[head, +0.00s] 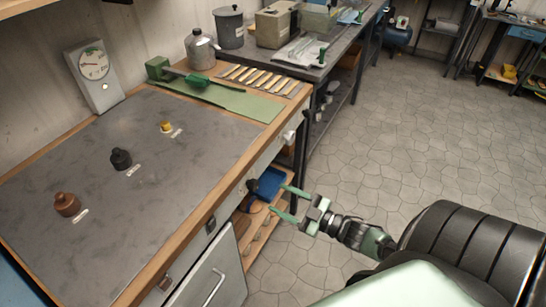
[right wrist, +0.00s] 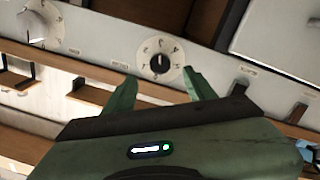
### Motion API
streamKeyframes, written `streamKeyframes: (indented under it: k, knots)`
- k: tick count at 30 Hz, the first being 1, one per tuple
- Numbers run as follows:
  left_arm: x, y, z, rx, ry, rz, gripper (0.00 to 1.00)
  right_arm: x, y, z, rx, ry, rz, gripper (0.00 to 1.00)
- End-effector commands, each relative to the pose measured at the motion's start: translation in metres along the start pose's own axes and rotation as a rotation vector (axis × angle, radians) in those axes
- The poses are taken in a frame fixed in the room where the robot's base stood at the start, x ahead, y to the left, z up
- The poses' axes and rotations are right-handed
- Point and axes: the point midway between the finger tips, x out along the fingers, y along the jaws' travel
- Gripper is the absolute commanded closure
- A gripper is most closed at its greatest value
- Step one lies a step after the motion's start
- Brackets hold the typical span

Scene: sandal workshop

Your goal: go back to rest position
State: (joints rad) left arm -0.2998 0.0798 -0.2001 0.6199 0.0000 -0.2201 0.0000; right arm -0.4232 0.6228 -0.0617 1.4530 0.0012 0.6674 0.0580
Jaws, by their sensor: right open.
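My right gripper (head: 279,201) is in front of the workbench's front panel, lower right of centre in the head view. Its two green fingers are spread apart with nothing between them. In the right wrist view, the fingers (right wrist: 160,82) point toward a black knob (right wrist: 160,63) on a round white dial, which lies beyond the tips. I see no contact with it. The black knob also shows in the head view (head: 252,185), just left of the fingertips. My left gripper is not in view.
The workbench top (head: 190,185) holds brown, black and yellow knobbed pieces, a gauge (head: 95,75) and a green tool on a green mat (head: 240,101). A shelf with a blue tray (head: 270,183) is under the bench. The tiled floor (head: 430,130) at right is clear.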

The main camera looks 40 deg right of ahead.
Motion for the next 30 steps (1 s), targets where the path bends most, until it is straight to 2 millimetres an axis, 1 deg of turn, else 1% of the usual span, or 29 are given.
streamKeyframes:
  k: [3,17,20,22,23,25,26,27,29,30]
  knots:
    - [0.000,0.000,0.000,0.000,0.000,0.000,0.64,-0.003,0.000,-0.001,0.000,0.001,0.000,0.44]
    - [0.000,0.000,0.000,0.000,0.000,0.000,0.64,-0.003,0.000,0.000,0.001,0.001,0.000,0.44]
    - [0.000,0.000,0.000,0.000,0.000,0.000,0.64,-0.004,-0.002,0.007,0.008,-0.021,0.005,0.44]
    - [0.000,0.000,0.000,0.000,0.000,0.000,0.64,-0.009,-0.009,0.026,0.024,-0.073,0.015,0.44]
    - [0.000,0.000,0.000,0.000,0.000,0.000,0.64,-0.012,-0.013,0.038,0.034,-0.108,0.021,0.44]
    - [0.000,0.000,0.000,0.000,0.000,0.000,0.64,-0.023,-0.027,0.073,0.066,-0.212,0.035,0.44]
    - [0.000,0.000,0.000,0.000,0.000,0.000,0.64,-0.029,-0.036,0.091,0.084,-0.265,0.041,0.44]
    - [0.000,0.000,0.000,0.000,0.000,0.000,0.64,-0.040,-0.051,0.115,0.109,-0.344,0.047,0.44]
    - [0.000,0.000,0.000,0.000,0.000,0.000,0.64,-0.058,-0.075,0.151,0.149,-0.464,0.051,0.44]
    - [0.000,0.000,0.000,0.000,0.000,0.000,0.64,-0.071,-0.093,0.172,0.175,-0.542,0.049,0.44]
